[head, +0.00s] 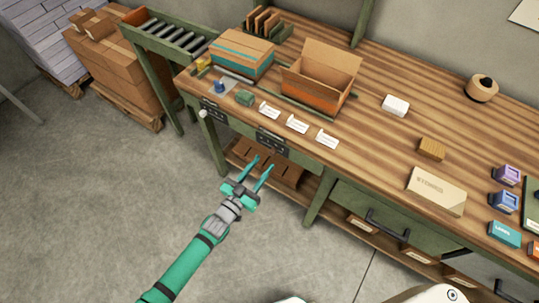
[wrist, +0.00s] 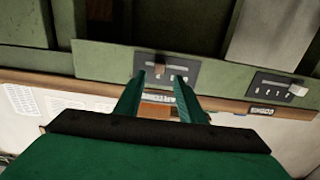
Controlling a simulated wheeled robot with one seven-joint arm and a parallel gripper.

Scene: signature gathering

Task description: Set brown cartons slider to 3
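Two dark slider panels sit on the green front of the workbench. The nearer panel (head: 272,141) is in front of my gripper, and the other panel (head: 212,109) is farther left. The second panel there (wrist: 270,86) has a pale knob (wrist: 297,90) at the right end. Its small numbers are hard to read. My gripper (head: 262,163) is open and empty, its fingertips apart (wrist: 160,76) and just short of the brown knob.
The workbench top (head: 365,115) holds an open carton (head: 318,80), a closed carton (head: 242,55) and several white cards (head: 297,124). Brown cartons (head: 285,172) lie on the shelf below. A drawer handle (head: 387,226) sticks out to the right. The floor (head: 90,200) at left is clear.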

